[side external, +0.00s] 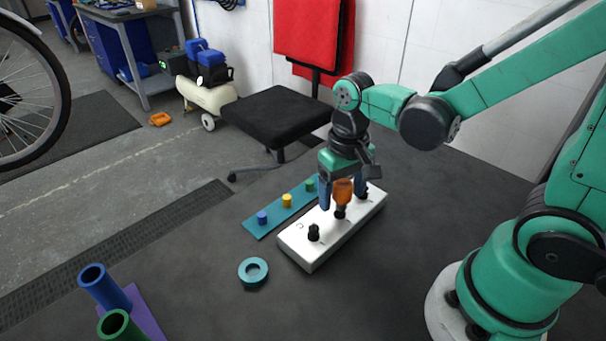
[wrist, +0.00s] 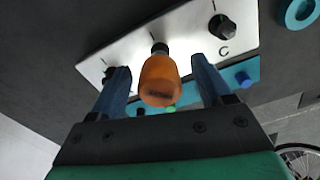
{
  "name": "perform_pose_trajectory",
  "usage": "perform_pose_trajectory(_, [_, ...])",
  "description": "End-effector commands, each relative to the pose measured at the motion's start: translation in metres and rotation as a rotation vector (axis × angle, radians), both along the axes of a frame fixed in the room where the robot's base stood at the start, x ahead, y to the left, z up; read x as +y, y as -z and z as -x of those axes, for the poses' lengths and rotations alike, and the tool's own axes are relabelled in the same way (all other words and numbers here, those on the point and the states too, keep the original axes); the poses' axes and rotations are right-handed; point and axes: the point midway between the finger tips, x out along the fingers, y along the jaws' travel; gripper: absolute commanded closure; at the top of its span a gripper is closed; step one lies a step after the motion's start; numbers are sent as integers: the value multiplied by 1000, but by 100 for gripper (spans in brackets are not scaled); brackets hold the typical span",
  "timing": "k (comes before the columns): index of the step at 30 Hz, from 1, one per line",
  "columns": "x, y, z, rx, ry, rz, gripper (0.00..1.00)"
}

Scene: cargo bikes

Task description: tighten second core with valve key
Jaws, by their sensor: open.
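The valve key with an orange handle (side external: 342,191) stands upright over the middle core (side external: 340,213) of the white block (side external: 292,247). The orange handle also shows in the wrist view (wrist: 159,78), hiding part of the core under it. My gripper (side external: 342,203) is open, its blue fingers on either side of the handle. In the wrist view gaps show between the handle and both fingers. A black core (side external: 314,233) stands at the block's near end, and another (side external: 364,195) at the far end is partly hidden by a finger.
A teal strip (side external: 250,231) with blue (side external: 262,218), yellow (side external: 287,201) and green (side external: 310,185) caps lies behind the block. A teal ring (side external: 244,275) lies at the front left. Blue (side external: 104,288) and green (side external: 120,327) tubes stand on a purple base. A black stool (side external: 277,115) stands behind.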

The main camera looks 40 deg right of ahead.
Motion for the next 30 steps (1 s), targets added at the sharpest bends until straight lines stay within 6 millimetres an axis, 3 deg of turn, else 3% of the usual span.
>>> perform_pose_trajectory(4, [0, 0, 0, 0, 1, 0, 28])
perform_pose_trajectory(9, [0, 0, 0, 0, 3, 0, 76])
perform_pose_trajectory(12, [0, 0, 0, 0, 3, 0, 100])
perform_pose_trajectory(17, [0, 0, 0, 0, 45, 0, 100])
perform_pose_trajectory(30, [0, 0, 0, 0, 838, -1, 100])
